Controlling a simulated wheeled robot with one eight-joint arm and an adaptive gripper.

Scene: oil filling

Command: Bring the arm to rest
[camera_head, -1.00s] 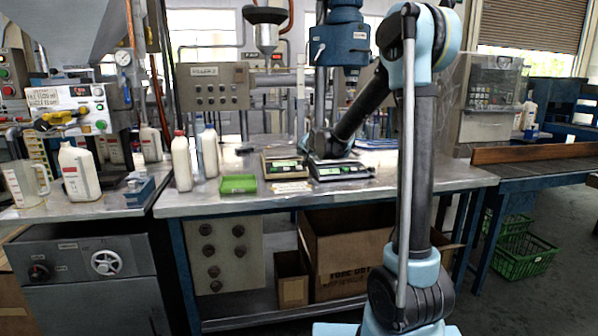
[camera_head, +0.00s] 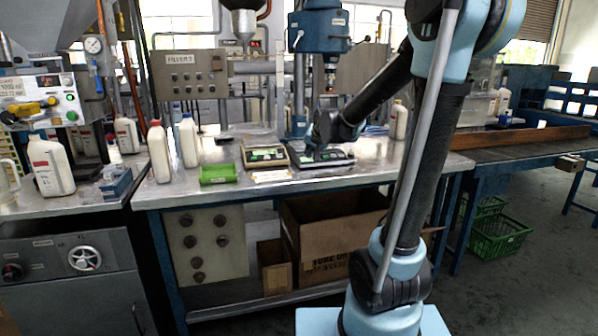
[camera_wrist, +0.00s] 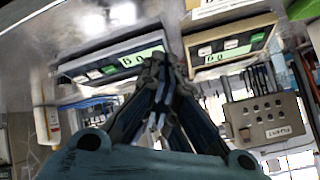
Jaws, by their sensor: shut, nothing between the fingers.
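My arm rises at the right of the head view and bends down to the bench. My gripper (camera_head: 314,152) is small there, just above the right-hand scale (camera_head: 335,162), partly hidden by the wrist. In the wrist view my gripper (camera_wrist: 158,62) has its fingers together, with nothing seen between them. The two scales, with green displays, appear upside down beyond the fingers: one scale (camera_wrist: 100,62) to the left and another scale (camera_wrist: 242,30) to the right. I cannot tell whether the fingers touch anything.
A blue press head (camera_head: 318,32) hangs above the bench's rear. Green crates (camera_head: 497,238) lie on the floor at right.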

